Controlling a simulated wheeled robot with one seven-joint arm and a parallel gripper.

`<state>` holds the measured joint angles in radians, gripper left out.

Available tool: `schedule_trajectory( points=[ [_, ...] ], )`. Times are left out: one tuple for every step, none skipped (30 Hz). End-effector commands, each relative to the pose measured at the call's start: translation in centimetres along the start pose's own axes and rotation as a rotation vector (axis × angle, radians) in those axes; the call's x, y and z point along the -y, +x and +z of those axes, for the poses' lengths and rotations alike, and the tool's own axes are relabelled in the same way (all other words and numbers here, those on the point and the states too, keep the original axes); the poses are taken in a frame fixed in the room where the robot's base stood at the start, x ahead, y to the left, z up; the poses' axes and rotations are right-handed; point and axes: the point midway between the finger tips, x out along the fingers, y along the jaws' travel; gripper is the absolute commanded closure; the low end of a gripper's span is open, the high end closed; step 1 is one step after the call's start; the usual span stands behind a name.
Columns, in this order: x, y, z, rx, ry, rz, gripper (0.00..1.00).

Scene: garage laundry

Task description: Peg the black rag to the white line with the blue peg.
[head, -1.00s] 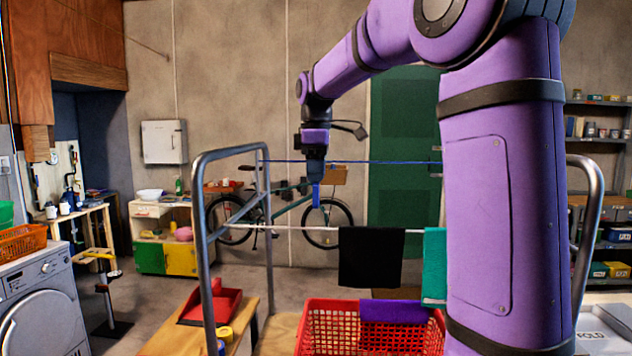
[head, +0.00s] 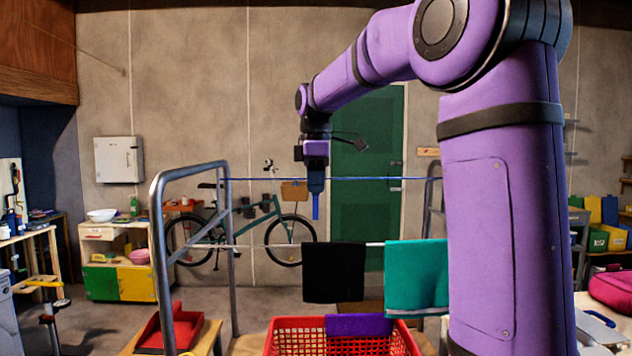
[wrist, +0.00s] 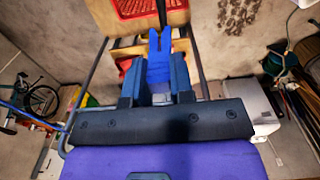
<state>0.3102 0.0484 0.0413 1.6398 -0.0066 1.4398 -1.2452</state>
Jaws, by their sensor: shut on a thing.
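The black rag (head: 333,272) hangs folded over the white line (head: 262,245), left of a teal cloth (head: 416,275). My gripper (head: 315,186) points down above the left part of the rag in the head view. It is shut on the blue peg (head: 315,208), whose prongs point down and end above the white line. In the wrist view the blue peg (wrist: 158,57) sits between the fingers of my gripper (wrist: 156,84), prongs away from the palm. No peg shows on the rag. How far in depth the peg is from the line I cannot tell.
A blue line (head: 262,179) runs above the white one, at the height of my gripper. A metal rail frame (head: 158,250) stands at the left. A red basket (head: 290,322) with a purple cloth (head: 360,325) is below the rag. A red dustpan (head: 180,330) lies at lower left.

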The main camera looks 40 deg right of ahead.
Motion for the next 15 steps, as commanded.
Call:
schedule_trajectory(
  points=[
    [0.0, 0.2, 0.0, 0.0, 0.0, -0.001, 1.0],
    [0.0, 0.4, 0.0, 0.001, 0.0, -0.002, 1.0],
    [0.0, 0.6, 0.0, 0.001, 0.0, -0.002, 1.0],
    [0.0, 0.7, 0.0, 0.001, 0.0, -0.003, 1.0],
    [0.0, 0.8, 0.0, 0.001, 0.0, -0.003, 1.0],
    [0.0, 1.0, 0.0, 0.001, 0.0, -0.002, 1.0],
    [0.0, 1.1, 0.0, 0.001, 0.0, -0.002, 1.0],
    [0.0, 1.2, 0.0, 0.0, 0.0, -0.001, 1.0],
    [0.0, 1.4, 0.0, 0.0, 0.0, -0.001, 1.0],
    [0.0, 1.5, 0.0, 0.0, 0.0, -0.001, 1.0],
    [0.0, 1.6, 0.0, 0.0, 0.0, -0.001, 1.0],
    [0.1, 1.8, 0.0, 0.001, 0.0, -0.002, 1.0],
    [0.1, 2.0, 0.0, 0.001, 0.0, -0.002, 1.0],
    [0.1, 2.1, 0.0, 0.001, 0.0, -0.003, 1.0],
    [0.1, 2.3, 0.0, 0.001, 0.0, -0.002, 1.0]
  ],
)
